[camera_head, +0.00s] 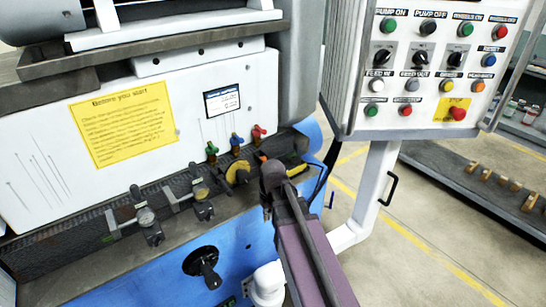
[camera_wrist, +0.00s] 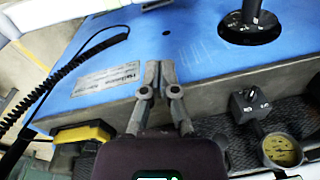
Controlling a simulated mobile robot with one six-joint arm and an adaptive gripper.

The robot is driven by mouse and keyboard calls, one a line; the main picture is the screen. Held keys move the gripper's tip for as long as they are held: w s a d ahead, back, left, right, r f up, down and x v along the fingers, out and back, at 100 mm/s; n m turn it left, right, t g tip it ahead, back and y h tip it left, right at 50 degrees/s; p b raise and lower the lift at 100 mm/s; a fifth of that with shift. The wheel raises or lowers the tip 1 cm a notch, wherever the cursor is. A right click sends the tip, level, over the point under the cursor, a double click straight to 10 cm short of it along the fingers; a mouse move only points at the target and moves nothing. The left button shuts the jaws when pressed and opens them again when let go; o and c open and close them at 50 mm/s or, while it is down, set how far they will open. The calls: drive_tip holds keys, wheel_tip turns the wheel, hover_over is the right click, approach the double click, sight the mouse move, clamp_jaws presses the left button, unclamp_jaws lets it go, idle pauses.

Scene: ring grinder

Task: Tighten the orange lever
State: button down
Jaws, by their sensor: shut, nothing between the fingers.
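A small bit of orange (camera_head: 262,156), which looks like the orange lever, shows just behind my gripper in the head view. Most of it is hidden by the gripper and arm, so its angle cannot be told. I cannot make it out in the wrist view. My gripper (camera_head: 267,212) is at the machine's front ledge, right of the round yellow dial. In the wrist view my gripper (camera_wrist: 160,68) has its fingertips together in front of the blue panel (camera_wrist: 200,50), with nothing between them.
The yellow dial (camera_head: 238,172) is close left of my gripper; green, blue and red valves (camera_head: 236,139) stand behind. A yellow block (camera_wrist: 85,132) and black coiled cable (camera_wrist: 55,75) are nearby. A black crank (camera_head: 203,265) sticks out below. The control panel (camera_head: 435,70) hangs at right.

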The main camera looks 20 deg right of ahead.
drive_tip(key=w+d+r+n+t+y+p, duration=0.1)
drive_tip(key=w+d+r+p, duration=0.5)
drive_tip(key=w+r+p, duration=0.2)
drive_tip(key=w+d+r+n+y+p, duration=0.1)
drive_tip(key=w+d+r+p, duration=0.5)
drive_tip(key=w+r+p, duration=0.2)
wheel_tip(320, 180, up, 2)
drive_tip(key=shift+w+r+n+t, duration=0.1)
drive_tip(key=shift+w+n+t, duration=0.3)
drive_tip(key=shift+w, duration=0.1)
drive_tip(key=b+x, duration=1.3)
drive_tip(key=x, duration=0.1)
idle(0.4)
drive_tip(key=shift+a, duration=0.1)
